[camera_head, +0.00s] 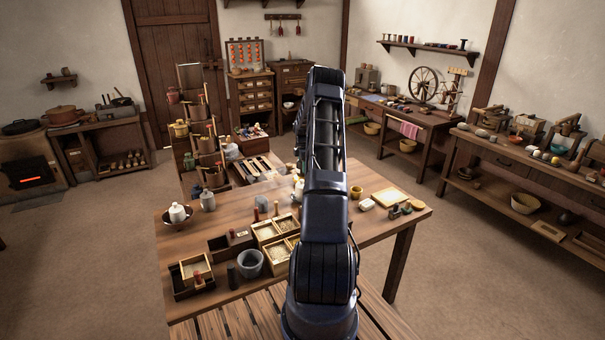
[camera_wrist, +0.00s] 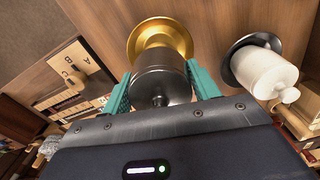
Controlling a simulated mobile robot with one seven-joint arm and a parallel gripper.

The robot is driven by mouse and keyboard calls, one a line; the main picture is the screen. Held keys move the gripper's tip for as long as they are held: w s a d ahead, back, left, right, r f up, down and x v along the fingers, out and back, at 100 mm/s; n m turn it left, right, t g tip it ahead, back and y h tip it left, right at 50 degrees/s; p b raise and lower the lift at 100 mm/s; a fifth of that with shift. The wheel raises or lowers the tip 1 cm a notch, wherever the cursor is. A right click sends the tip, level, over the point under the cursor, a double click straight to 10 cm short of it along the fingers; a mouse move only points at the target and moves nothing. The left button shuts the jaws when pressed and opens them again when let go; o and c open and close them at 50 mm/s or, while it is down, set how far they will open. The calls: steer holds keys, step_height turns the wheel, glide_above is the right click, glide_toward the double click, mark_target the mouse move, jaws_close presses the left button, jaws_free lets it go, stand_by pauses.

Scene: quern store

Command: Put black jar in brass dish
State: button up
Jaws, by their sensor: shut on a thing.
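In the wrist view the black jar (camera_wrist: 162,72) is between the two teal fingers of my gripper (camera_wrist: 158,80), which is shut on it. The jar's dark knob points toward the wrist. The brass dish (camera_wrist: 160,30) lies directly beyond the jar, its shiny rim showing past the jar's far end. The jar covers much of the dish, and I cannot tell whether it touches the dish or hangs just above it. In the head view my arm hides the gripper and the jar.
A white lidded jar (camera_wrist: 266,72) stands on a black saucer close beside my gripper. A lettered board (camera_wrist: 72,80) lies on the other side. In the head view, the wooden table (camera_head: 222,225) carries compartment boxes, a grey bucket (camera_head: 250,263) and small pots.

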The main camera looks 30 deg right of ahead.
steer(key=shift+f, duration=1.95)
steer(key=shift+f, duration=0.1)
steer(key=o, duration=1.2)
steer(key=shift+f, duration=0.1)
